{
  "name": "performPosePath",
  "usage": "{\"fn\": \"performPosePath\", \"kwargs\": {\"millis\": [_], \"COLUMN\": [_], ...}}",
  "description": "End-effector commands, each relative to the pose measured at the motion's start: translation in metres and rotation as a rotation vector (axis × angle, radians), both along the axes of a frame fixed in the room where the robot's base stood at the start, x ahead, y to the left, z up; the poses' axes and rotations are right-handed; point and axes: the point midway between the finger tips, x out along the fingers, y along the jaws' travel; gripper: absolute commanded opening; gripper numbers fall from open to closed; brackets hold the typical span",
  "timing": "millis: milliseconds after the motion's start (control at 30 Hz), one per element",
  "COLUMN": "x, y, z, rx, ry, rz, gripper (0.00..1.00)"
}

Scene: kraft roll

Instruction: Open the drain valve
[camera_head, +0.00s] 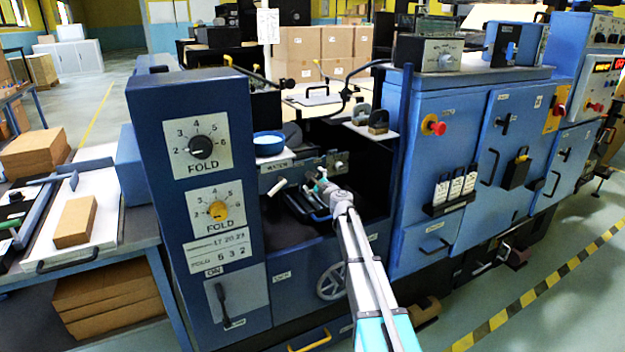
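My arm reaches from the lower right into the open bay of the blue machine (190,95). My gripper (315,180) is in front of a grey panel marked "WATER" (270,180); it is small, and its fingers cannot be told open or shut. A short white lever-like piece (278,187) sticks out of the panel, left of my gripper. A small knob or fitting (340,166) is at the panel's right end. No part is readably labelled as the drain valve. Whether my gripper touches anything is unclear.
A blue bowl (269,143) stands above the panel. A dark tray with a blue handle (318,217) lies below my gripper. A grey handwheel (331,282) is on the lower front. Dials and a lever (222,300) are at left; blue cabinets (450,160) close the right side.

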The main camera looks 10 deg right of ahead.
Motion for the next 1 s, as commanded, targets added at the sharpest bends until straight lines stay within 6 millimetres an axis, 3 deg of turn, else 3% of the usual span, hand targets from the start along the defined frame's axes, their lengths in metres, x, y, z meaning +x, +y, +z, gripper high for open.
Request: {"fn": "performPosePath", "kwargs": {"millis": [700,1000], "x": [-0.095,-0.109], "y": [-0.030,-0.035], "z": [0.000,0.000], "rx": [0.001,0.001], "ry": [0.001,0.000], "rz": [-0.001,0.000], "gripper": [1.00,1.00]}}
